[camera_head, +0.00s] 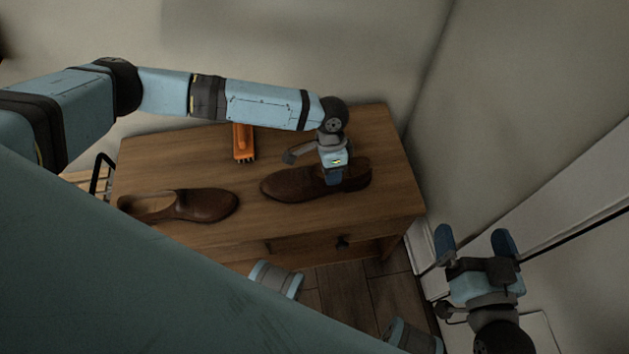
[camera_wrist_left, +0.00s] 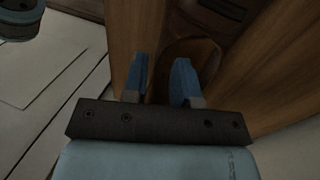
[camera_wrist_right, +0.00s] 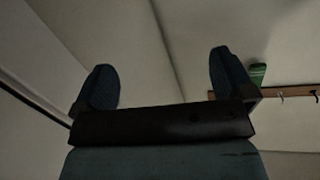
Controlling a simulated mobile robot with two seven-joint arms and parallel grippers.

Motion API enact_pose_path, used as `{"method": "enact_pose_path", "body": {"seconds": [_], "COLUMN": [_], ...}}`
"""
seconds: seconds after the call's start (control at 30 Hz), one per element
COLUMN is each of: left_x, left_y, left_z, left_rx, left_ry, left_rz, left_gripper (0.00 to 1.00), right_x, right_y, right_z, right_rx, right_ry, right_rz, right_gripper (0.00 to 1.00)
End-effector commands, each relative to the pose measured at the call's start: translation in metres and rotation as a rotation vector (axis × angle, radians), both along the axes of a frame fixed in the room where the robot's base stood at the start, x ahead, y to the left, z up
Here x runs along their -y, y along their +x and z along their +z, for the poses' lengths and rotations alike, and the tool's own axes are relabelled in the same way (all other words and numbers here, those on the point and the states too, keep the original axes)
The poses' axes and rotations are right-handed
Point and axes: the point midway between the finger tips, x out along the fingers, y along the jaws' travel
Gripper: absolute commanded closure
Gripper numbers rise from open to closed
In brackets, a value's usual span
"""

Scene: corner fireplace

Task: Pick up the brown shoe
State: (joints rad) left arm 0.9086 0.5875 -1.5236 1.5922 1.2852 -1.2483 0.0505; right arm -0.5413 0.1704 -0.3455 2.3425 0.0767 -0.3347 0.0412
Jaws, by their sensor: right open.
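Two brown shoes lie on a wooden table (camera_head: 255,235). One shoe (camera_head: 208,206) is at the left; the other shoe (camera_head: 290,184) is at the right. My left gripper (camera_head: 333,180) points down at the heel end of the right shoe. In the left wrist view, its blue fingers (camera_wrist_left: 160,68) are partly apart, with the shoe's heel end (camera_wrist_left: 193,52) between and beyond them. I cannot tell whether they press on the shoe, which looks to rest on the table. My right gripper (camera_head: 475,235) is open and empty, off the table's right side; its fingers (camera_wrist_right: 163,75) show wide apart in its wrist view.
An orange brush-like object (camera_head: 243,142) lies at the back of the table. A dark drawer knob (camera_head: 342,242) is on the table's front. Walls stand close behind and to the right. A black-framed item (camera_head: 101,175) is by the table's left side. The right wrist view shows a hook rail (camera_wrist_right: 290,92).

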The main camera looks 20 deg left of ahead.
Motion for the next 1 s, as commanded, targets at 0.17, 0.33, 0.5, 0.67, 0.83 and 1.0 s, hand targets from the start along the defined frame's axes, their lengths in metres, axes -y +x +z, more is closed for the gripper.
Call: {"method": "enact_pose_path", "body": {"seconds": [0.17, 0.33, 0.5, 0.67, 0.83, 1.0], "left_x": [0.004, 0.005, 0.005, 0.005, 0.005, 0.005], "left_y": [-0.004, -0.006, -0.006, -0.006, -0.005, -0.005], "left_z": [-0.028, -0.033, -0.033, -0.033, -0.032, -0.03], "left_rx": [0.001, 0.001, 0.0, 0.0, 0.0, 0.0], "left_ry": [0.001, 0.001, 0.0, 0.0, -0.001, -0.001], "left_rz": [0.0, 0.001, 0.001, 0.001, 0.001, 0.001], "left_gripper": [0.74, 0.74, 0.76, 1.0, 1.0, 1.0], "right_x": [-0.008, -0.01, -0.009, -0.009, -0.009, -0.009], "right_y": [0.002, 0.002, 0.002, 0.002, 0.002, 0.002], "right_z": [0.018, 0.025, 0.025, 0.025, 0.025, 0.026], "right_rx": [0.092, 0.116, 0.115, 0.114, 0.114, 0.113], "right_ry": [0.055, 0.07, 0.07, 0.07, 0.07, 0.068], "right_rz": [0.019, 0.024, 0.023, 0.023, 0.023, 0.023], "right_gripper": [0.0, 0.0, 0.0, 0.0, 0.0, 0.0]}}
